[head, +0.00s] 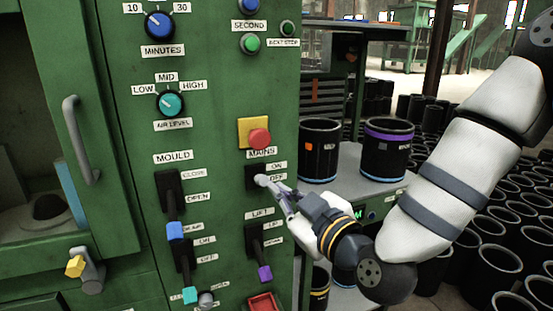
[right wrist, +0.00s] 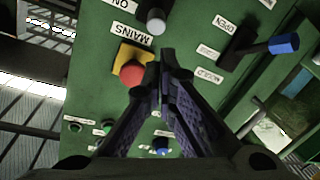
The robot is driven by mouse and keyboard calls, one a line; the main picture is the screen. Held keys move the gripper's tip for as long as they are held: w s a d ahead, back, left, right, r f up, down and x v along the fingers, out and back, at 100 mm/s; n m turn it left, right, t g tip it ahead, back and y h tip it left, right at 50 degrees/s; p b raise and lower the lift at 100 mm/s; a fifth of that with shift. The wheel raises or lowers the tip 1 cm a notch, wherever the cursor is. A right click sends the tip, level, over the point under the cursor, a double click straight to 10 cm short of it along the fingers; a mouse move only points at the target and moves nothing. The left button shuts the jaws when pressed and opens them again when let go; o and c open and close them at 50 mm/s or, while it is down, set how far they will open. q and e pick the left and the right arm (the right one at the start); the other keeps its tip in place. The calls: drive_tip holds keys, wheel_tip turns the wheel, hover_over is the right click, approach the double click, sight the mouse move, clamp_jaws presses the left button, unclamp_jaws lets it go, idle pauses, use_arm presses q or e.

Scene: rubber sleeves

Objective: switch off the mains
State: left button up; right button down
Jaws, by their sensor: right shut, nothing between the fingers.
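The MAINS switch (head: 253,172) is a black lever switch on the green panel, under the MAINS label, with ON above OFF at its right. Its pale grey knob (head: 262,181) stands out close to the OFF label; I cannot tell the lever's exact setting. My right gripper (head: 278,187) is shut and empty, its fingertips just right of the knob. In the right wrist view the knob (right wrist: 156,21) shows just beyond the shut fingertips (right wrist: 164,72); whether they touch is unclear. My left gripper is not in view.
A red button (head: 260,138) on a yellow plate sits above the MAINS switch. The MOULD lever (head: 170,190) is left, the LIFT lever (head: 255,240) below. Two black sleeves (head: 320,155) (head: 387,155) stand on a grey shelf at right. Many more sleeves stand on the floor.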

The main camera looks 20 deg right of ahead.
sight(259, 183)
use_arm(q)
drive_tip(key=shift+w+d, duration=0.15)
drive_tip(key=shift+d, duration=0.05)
use_arm(e)
drive_tip(key=shift+w+d+r, duration=0.2)
drive_tip(key=shift+r, duration=0.3)
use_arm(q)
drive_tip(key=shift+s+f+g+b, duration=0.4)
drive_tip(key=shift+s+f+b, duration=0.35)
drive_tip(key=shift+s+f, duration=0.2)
use_arm(e)
drive_tip(key=shift+x, duration=5)
drive_tip(key=shift+r, duration=0.15)
